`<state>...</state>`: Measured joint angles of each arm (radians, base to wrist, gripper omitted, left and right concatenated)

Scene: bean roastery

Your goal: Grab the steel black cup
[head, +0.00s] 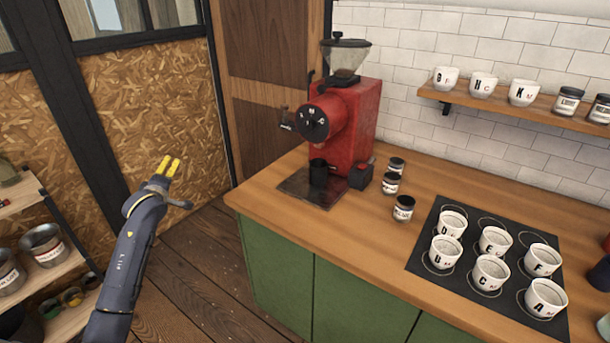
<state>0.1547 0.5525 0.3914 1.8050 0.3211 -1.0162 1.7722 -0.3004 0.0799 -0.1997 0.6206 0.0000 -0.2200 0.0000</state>
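The black steel cup (318,174) stands upright on a dark mat (298,187) under the front of the red grinder (352,135). My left gripper (168,168) has yellow fingertips and is raised over the floor, left of the counter and well apart from the cup. Its fingertips are close together, and I cannot tell whether a gap is left between them. Nothing shows in its grip. My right gripper is not in view.
The wooden counter (360,222) has small jars (403,208) right of the grinder. A black mat (440,262) holds several white lettered cups. A wall shelf (500,99) holds more cups and jars. A storage rack (65,275) stands at lower left.

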